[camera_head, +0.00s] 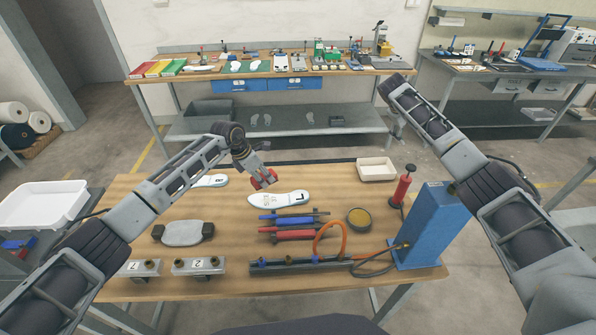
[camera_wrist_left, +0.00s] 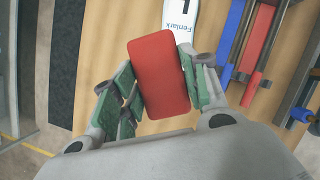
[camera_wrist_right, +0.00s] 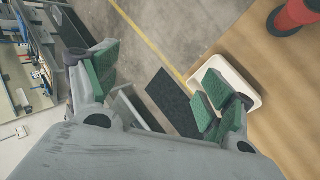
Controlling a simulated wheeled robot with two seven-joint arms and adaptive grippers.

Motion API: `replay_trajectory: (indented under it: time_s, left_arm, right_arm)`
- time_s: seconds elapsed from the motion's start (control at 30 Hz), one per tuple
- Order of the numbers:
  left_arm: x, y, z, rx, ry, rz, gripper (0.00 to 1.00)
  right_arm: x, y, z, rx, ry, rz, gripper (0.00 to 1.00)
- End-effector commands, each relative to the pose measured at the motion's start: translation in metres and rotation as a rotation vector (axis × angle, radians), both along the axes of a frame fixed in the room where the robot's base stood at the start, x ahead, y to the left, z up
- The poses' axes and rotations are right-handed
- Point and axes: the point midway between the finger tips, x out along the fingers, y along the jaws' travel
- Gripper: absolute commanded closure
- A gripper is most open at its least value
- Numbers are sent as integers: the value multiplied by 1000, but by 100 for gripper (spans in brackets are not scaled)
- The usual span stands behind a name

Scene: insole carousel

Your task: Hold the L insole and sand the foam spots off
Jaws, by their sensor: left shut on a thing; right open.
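The L insole (camera_head: 279,199) lies flat on the wooden table, white with a dark L. Small grey marks show on it, but I cannot tell foam spots from print. Part of it shows at the top of the left wrist view (camera_wrist_left: 181,16). My left gripper (camera_head: 262,177) is shut on a red block (camera_wrist_left: 158,75), held above the table just behind and left of the insole. My right gripper (camera_wrist_right: 155,85) is open and empty, beyond the table's far edge. Another white insole (camera_head: 211,181) lies to the left, partly behind my left arm.
Blue pliers-like tools (camera_head: 288,218) and red ones (camera_head: 290,234) lie in front of the insole. A round tin (camera_head: 358,219), white tray (camera_head: 377,169), red hand pump (camera_head: 402,187) and blue upright box (camera_head: 425,225) stand to the right. A grey pad (camera_head: 183,232) lies front left.

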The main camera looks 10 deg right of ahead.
Motion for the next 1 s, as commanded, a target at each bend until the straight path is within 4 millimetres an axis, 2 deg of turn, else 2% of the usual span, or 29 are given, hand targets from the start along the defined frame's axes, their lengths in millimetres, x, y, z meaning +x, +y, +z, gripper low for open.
replay_trajectory:
  time_s: [0.03,0.47,0.77,1.0]
  left_arm:
    - [0,0,0,-1,0,0,75]
    - [0,0,0,-1,0,0,75]
    - [0,0,0,0,0,0,75]
    - [0,0,0,-1,0,0,75]
  right_arm:
    - [3,19,-7,17,27,44,18]
    - [5,158,-52,146,262,439,18]
    - [-8,255,-77,239,401,736,18]
    - [-26,330,-91,314,492,983,18]
